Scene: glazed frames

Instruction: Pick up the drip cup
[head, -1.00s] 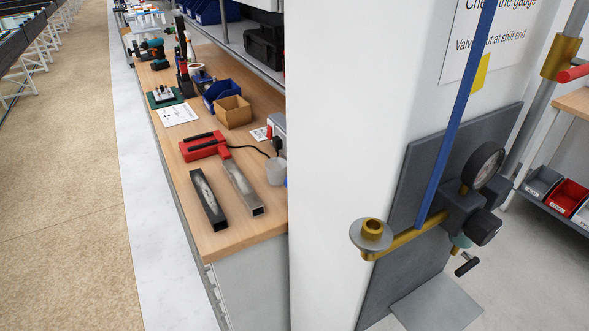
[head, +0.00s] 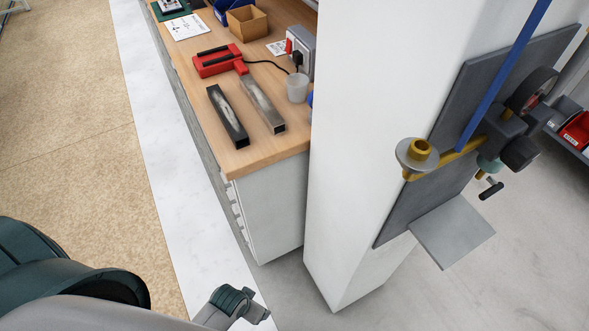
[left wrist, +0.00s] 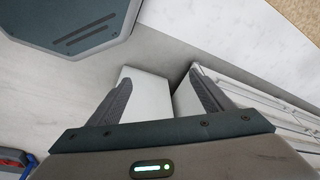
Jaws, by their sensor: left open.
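A small translucent whitish cup (head: 297,87), which looks like the drip cup, stands upright on the wooden workbench (head: 215,130), near its right edge beside the white column. My left gripper (head: 264,312) is low at the bottom of the head view, in front of the bench end and well apart from the cup. In the left wrist view my left gripper (left wrist: 160,76) has its two fingers spread with nothing between them; the cup is not seen there. My right gripper is not in view.
Two metal bars (head: 228,116) and a red tool (head: 217,61) lie left of the cup. A grey socket box (head: 302,50) stands behind it. The white column (head: 365,130) carries a gauge (head: 531,90), a brass valve pipe (head: 420,150) and a small grey shelf (head: 452,230).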

